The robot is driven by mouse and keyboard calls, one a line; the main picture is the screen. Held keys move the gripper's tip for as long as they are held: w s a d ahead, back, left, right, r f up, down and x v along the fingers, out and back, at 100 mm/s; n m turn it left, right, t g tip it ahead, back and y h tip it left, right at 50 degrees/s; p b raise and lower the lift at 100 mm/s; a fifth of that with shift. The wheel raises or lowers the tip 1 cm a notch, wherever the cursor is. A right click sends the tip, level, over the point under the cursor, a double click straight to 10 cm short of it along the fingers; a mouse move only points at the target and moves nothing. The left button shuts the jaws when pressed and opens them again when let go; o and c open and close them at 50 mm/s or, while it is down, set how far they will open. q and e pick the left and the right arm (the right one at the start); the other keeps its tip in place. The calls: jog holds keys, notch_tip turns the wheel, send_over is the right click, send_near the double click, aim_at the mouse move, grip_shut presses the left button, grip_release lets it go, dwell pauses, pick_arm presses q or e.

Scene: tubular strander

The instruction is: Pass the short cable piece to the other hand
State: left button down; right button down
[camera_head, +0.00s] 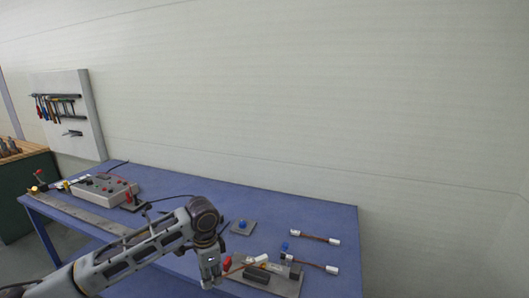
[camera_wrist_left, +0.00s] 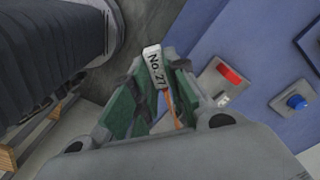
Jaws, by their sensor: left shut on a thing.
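My left gripper (camera_head: 210,282) is low at the front edge of the blue bench. In the left wrist view its fingers (camera_wrist_left: 158,85) are closed on a short cable piece. The piece has a white end tag marked "No.27" (camera_wrist_left: 154,62) and an orange wire (camera_wrist_left: 170,101) running down between the green pads. Its far end is hidden by the gripper. Two similar short cable pieces with white ends lie on the bench to the right, one further back (camera_head: 315,237) and one nearer (camera_head: 313,262). My right gripper is in neither view.
A grey plate fixture (camera_head: 287,288) with a red handle (camera_head: 227,263) stands right beside the left gripper. A small plate with a blue button (camera_head: 243,224) lies behind it. A control box (camera_head: 104,188) and a long metal ruler-like strip (camera_head: 88,215) are at the bench's left.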

pick_arm(q)
jog(key=w+a+r+n, duration=0.2)
jog(key=w+r+n, duration=0.15)
jog(key=n, duration=0.75)
jog(key=s+a+f, duration=0.2)
jog(key=s+f, duration=0.2)
jog(key=f, duration=0.2)
jog(key=s+a+f+n, duration=0.1)
jog(key=s+a+f, duration=0.1)
jog(key=f, duration=0.4)
jog(key=shift+s+f, duration=0.4)
jog(key=shift+s, duration=0.45)
jog(key=shift+r, duration=0.15)
jog(key=w+d+r+m, duration=0.2)
jog(key=d+r+m, duration=0.5)
jog(key=d+r, duration=0.2)
jog(key=w+d+r+m, duration=0.1)
jog(key=d+r+m, duration=0.6)
jog(key=r, duration=0.5)
jog(key=shift+w+d+r+m, duration=0.2)
jog(key=shift+w+d+m, duration=0.2)
jog(key=shift+d, duration=0.75)
